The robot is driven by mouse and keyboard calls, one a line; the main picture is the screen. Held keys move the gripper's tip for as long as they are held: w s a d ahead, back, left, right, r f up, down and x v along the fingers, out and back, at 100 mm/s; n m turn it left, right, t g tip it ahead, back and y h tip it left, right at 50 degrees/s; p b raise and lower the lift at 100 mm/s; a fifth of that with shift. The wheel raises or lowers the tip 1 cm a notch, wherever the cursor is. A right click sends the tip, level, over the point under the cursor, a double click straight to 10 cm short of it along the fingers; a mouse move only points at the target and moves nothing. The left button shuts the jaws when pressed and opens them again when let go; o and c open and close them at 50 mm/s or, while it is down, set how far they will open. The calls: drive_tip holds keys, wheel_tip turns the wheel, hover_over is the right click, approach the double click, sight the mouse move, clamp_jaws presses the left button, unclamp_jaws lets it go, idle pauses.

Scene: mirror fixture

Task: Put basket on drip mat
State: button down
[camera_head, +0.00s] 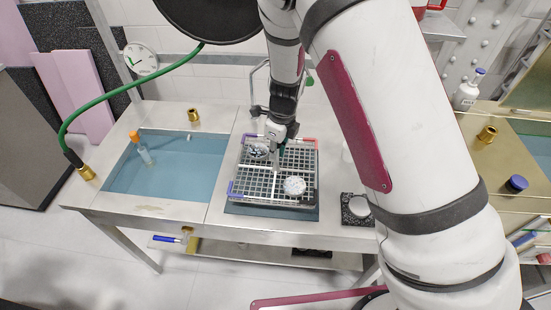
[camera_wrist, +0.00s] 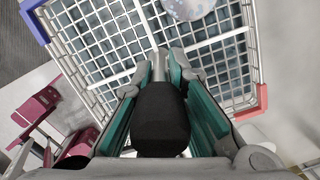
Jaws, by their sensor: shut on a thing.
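The basket (camera_head: 234,178) is a wire grid tray with white bars and blue and red corners. It is above the dark blue-grey drip mat (camera_head: 270,212), whose front edge shows below it; I cannot tell whether they touch. The basket's grid (camera_wrist: 100,45) fills the upper part of that view. Most of the mat is hidden under the basket.
A speckled white round item (camera_head: 294,186) and a dark-and-white item (camera_head: 258,150) lie in the basket. Left is a blue water basin (camera_head: 150,180) with an orange-capped bottle (camera_head: 142,147). A black block with a round top (camera_head: 356,208) stands right of the mat.

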sight(275, 168)
drive_tip(key=shift+f+p, duration=0.3)
drive_tip(key=shift+f, duration=1.55)
drive_tip(key=c, duration=1.6)
unclamp_jaws()
